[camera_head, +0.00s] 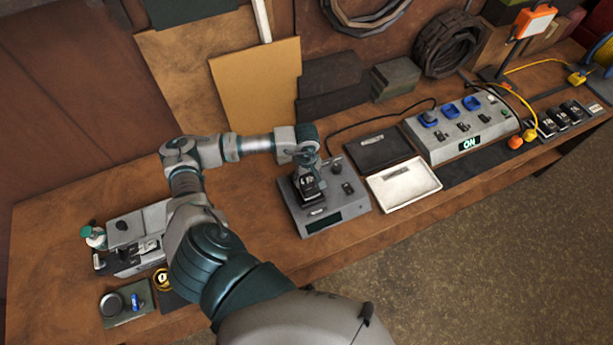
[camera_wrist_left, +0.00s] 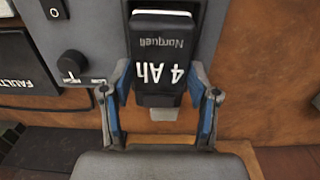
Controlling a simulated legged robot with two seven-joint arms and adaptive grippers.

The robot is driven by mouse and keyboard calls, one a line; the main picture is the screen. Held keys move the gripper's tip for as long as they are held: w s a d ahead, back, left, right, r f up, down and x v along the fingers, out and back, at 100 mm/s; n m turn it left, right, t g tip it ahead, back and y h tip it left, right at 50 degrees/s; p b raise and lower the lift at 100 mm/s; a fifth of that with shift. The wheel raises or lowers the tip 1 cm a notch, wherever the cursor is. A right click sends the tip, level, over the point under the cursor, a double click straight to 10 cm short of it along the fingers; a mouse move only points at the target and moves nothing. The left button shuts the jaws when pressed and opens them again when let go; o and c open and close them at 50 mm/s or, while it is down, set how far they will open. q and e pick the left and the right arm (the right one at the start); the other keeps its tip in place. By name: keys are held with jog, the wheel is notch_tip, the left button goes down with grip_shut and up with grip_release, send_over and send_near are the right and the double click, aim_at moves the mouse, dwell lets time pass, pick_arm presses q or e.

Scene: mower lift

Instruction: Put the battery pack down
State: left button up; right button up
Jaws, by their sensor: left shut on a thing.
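A black battery pack (camera_head: 308,187) is at the grey tester-like box (camera_head: 328,205) in the middle of the bench in the head view. In the left wrist view the battery pack (camera_wrist_left: 160,60) shows white "4 Ah" lettering, upside down. My left gripper (camera_head: 308,168) is over the box and shut on the pack. Its blue-padded fingers (camera_wrist_left: 160,112) stand on both sides of the pack's near end. Whether the pack rests fully on the box cannot be told. My right gripper is not in view.
Right of the box lie a black tray (camera_head: 380,150) and a white tray (camera_head: 403,184). Behind them is a charger station (camera_head: 462,130) with a lit "ON" sign. Several black packs (camera_head: 560,118) stand at the far right. Bare bench lies left of the box.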

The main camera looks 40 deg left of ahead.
aim_at(306, 179)
pick_arm(q)
jog(key=shift+a+f+b, duration=0.1)
jog(key=shift+f+b, duration=0.15)
jog(key=shift+b, duration=0.05)
jog(key=o, duration=1.3)
jog(key=shift+o, duration=1.4)
jog(key=shift+a, duration=0.2)
jog(key=shift+r+p, duration=0.35)
jog(key=shift+p, duration=0.1)
notch_tip(306, 179, up, 12)
jog(key=b, duration=0.2)
jog(key=shift+f, duration=0.15)
